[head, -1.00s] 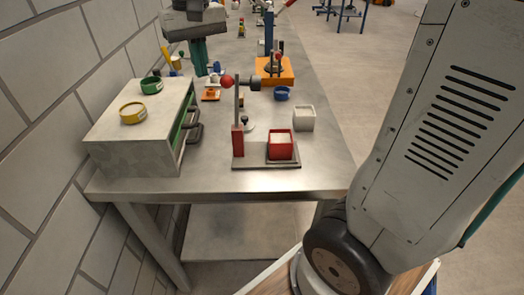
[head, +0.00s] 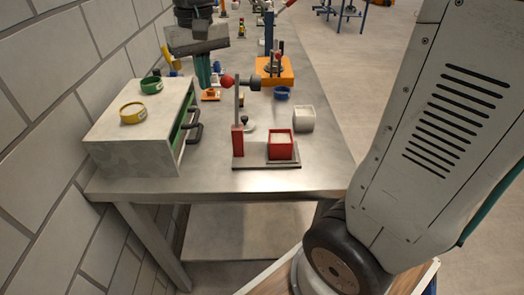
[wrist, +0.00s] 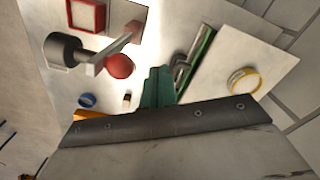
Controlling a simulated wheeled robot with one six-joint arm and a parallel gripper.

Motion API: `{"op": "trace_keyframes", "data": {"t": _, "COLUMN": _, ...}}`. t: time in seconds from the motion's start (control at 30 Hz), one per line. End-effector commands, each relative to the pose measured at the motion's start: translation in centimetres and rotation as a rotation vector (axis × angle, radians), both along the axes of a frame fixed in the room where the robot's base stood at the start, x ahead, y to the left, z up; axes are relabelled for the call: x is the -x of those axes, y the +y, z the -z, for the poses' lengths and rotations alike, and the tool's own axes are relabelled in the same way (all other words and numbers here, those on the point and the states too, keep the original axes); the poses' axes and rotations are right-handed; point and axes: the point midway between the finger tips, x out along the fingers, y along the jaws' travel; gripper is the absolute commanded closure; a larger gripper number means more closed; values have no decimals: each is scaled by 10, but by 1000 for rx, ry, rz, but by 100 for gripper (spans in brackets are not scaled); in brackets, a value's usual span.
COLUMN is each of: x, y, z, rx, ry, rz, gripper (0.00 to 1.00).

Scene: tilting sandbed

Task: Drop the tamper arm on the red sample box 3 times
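The red sample box (head: 280,147) sits on the base plate of the tamper stand, and it also shows in the wrist view (wrist: 88,14). The tamper arm (head: 240,84) is raised on a post with a red foot (head: 238,141). It carries a red ball knob (head: 227,79) on its left end and a dark cylindrical head (head: 253,83) on its right. In the wrist view the knob (wrist: 119,66) lies left of my gripper (wrist: 158,71). My gripper (head: 204,85) has green fingers that look closed together and empty. It is above the bench, apart from the knob.
A grey cabinet (head: 130,151) with dark handles stands left, with yellow (head: 132,113) and green (head: 151,85) rings on top. The bench front is clear.

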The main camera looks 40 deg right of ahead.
Motion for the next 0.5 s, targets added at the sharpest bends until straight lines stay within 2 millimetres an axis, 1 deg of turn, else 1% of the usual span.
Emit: {"op": "trace_keyframes", "data": {"t": 0.5, "x": 16, "y": -21, "z": 0, "rx": 0, "ry": 0, "rz": 1, "gripper": 100}}
